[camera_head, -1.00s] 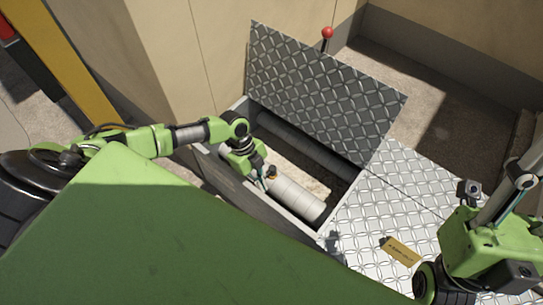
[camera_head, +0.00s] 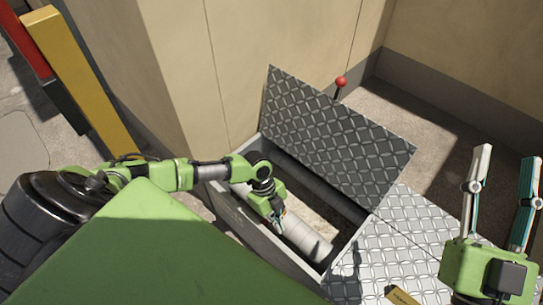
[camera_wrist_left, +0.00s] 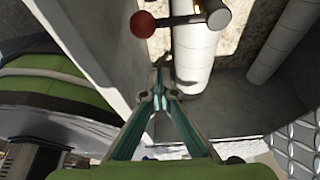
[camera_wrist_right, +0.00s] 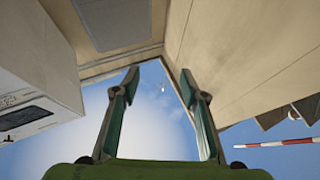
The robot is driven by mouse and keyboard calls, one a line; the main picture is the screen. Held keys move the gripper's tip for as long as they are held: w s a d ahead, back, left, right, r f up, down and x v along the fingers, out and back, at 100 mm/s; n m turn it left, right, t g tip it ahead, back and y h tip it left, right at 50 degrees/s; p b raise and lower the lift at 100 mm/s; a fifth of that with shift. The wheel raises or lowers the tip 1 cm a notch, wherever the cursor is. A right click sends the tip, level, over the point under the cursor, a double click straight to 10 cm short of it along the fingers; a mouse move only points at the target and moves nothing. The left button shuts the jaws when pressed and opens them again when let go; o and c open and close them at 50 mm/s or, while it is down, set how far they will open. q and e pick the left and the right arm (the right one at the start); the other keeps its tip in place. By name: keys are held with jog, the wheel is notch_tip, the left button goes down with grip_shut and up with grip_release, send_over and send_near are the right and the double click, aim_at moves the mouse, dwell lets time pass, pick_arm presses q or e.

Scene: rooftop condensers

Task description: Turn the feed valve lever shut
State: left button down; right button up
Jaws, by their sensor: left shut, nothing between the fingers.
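The valve lever (camera_wrist_left: 178,20) is a metal bar with a red ball at its left end, set across a pale pipe (camera_wrist_left: 195,60) in the left wrist view. In the head view I cannot make the lever out; my left gripper and arm are over that part of the pit. My left gripper (camera_head: 278,216) reaches into the open pit above the pale pipe. Its fingertips (camera_wrist_left: 161,88) are together and empty, apart from the lever in the picture. My right gripper (camera_head: 503,165) is raised, open and empty, at the right; its spread fingers (camera_wrist_right: 160,80) face walls and sky.
The pit has a grey rim (camera_head: 245,222), with a second pipe (camera_head: 310,180) along its far side. A raised tread-plate cover (camera_head: 335,125) stands behind it; a red knob (camera_head: 341,81) shows beyond. Tread plate (camera_head: 420,225) with a brass tag (camera_head: 402,297) lies right. A yellow post (camera_head: 75,75) stands left.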

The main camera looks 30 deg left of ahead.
pick_arm(q)
jog(key=p+v, duration=0.2)
jog(key=v, duration=0.6)
jog(key=shift+s+r+p, duration=0.3)
jog(key=shift+s+p, duration=0.05)
jog(key=shift+p, duration=0.05)
pick_arm(e)
notch_tip(320, 180, down, 16)
jog(key=w+d+g+h, duration=0.1)
jog(key=g+h, duration=0.2)
jog(key=g, duration=0.5)
jog(key=shift+w+d, duration=0.15)
jog(key=shift+d, duration=0.15)
pick_arm(q)
jog(key=shift+a, duration=0.15)
pick_arm(e)
jog(key=shift+r, duration=0.1)
